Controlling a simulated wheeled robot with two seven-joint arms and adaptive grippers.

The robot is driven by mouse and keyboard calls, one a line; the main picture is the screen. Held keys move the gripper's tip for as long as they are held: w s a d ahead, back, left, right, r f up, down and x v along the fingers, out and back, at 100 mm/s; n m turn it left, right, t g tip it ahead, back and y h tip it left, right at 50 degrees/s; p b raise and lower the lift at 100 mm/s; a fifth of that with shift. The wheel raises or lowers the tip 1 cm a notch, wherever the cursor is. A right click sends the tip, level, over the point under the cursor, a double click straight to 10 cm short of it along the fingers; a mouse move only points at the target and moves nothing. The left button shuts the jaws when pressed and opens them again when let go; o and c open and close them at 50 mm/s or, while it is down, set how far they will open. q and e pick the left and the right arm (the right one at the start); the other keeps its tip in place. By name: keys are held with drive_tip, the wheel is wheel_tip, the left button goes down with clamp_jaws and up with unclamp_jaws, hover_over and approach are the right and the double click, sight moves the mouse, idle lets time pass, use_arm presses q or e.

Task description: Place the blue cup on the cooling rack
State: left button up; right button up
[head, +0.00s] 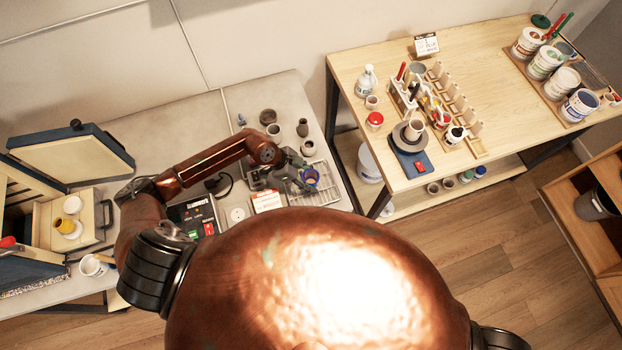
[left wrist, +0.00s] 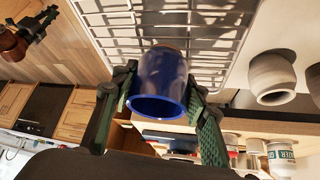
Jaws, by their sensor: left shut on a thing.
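The blue cup (head: 310,177) is over the cooling rack (head: 322,192) on the grey table in the head view. My left gripper (head: 303,179) is shut on the blue cup. In the left wrist view, which looks upside down, the blue cup (left wrist: 160,83) sits between the two green finger pads, its open mouth facing down the picture. The wire rack (left wrist: 195,20) lies behind its base end. The cup looks upright, and I cannot tell whether its base touches the rack. My right gripper is out of view.
Several small pots (head: 302,128) stand on the table just behind the rack. A red and white sign box (head: 266,201) and a dark control panel (head: 193,216) are left of it. The wooden table (head: 480,60) stands to the right, across a gap.

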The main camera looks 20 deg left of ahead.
use_arm(q)
drive_tip(key=o, duration=0.8)
drive_tip(key=shift+f, duration=0.1)
drive_tip(key=shift+c, duration=0.2)
drive_tip(key=o, duration=0.5)
drive_tip(key=shift+c, duration=0.2)
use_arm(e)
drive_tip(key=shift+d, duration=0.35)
use_arm(q)
drive_tip(key=b+v, duration=0.1)
drive_tip(key=v, duration=1.1)
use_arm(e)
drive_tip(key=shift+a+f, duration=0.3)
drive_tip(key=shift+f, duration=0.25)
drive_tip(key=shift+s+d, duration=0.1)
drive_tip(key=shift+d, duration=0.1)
